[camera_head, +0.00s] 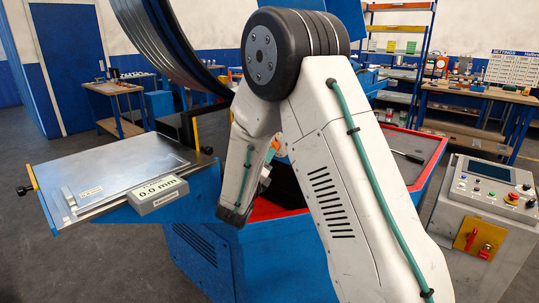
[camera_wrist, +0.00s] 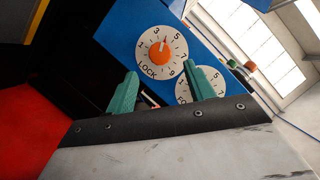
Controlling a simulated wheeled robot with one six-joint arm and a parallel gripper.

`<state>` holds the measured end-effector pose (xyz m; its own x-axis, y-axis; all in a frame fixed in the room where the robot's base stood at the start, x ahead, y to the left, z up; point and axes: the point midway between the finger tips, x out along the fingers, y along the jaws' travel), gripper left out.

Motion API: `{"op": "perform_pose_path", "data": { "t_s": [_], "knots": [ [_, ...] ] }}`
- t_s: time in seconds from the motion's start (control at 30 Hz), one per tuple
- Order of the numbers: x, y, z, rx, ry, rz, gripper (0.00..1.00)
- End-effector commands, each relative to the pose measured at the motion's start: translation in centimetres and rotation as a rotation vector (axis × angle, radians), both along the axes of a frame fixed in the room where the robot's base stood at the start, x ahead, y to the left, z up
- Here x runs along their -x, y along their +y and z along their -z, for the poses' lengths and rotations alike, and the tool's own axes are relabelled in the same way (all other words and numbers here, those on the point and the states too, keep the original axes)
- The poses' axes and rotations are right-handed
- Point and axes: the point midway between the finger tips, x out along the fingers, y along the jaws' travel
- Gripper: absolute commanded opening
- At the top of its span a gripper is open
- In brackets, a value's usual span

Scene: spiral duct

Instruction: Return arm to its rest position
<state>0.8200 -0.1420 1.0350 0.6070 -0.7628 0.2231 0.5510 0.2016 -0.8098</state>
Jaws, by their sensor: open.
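My arm (camera_head: 340,190) is bent, its black elbow joint high in the middle of the head view and its forearm pointing down toward the blue machine (camera_head: 270,265). My gripper (camera_wrist: 163,88) shows in the wrist view with its two teal fingers spread apart and nothing visible between them. Beyond the fingers is a blue panel with a white dial and orange knob (camera_wrist: 161,53), marked with numbers and "LOCK". A second white dial (camera_wrist: 184,95) is partly hidden behind the right finger. In the head view the gripper is mostly hidden, and I cannot tell if it touches anything.
A grey plate with a "0.0 mm" block (camera_head: 158,194) lies left of the arm. A large ribbed metal duct ring (camera_head: 165,40) hangs above it. A control console (camera_head: 487,195) stands at right. A red-edged tray (camera_head: 433,165) with a tool lies behind the arm. Workbenches stand farther back.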

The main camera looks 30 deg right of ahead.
Motion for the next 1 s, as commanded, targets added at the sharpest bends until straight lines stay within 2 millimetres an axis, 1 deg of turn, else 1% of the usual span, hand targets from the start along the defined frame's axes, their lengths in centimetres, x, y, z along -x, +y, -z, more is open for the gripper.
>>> {"op": "perform_pose_path", "data": {
  "t_s": [0.07, 0.2, 0.67, 0.8, 0.87, 0.93, 0.97, 1.0],
  "knots": [
    [0.5, 0.8, 0.2, 0.001, 0.0, -0.002, 0.53],
    [1.0, 1.2, 0.3, 0.001, -0.001, 0.0, 0.53],
    [1.0, 1.2, 0.3, 0.0, -0.001, 0.0, 0.53],
    [1.0, 1.1, 0.5, -0.046, -0.045, -0.01, 0.53],
    [1.7, 0.4, 1.2, -0.116, -0.087, 0.02, 0.53],
    [3.6, -0.8, 2.6, -0.22, -0.143, 0.097, 0.53],
    [4.6, -1.3, 3.0, -0.267, -0.176, 0.138, 0.53],
    [6.2, -2.0, 3.1, -0.331, -0.232, 0.198, 0.53]
  ]
}}
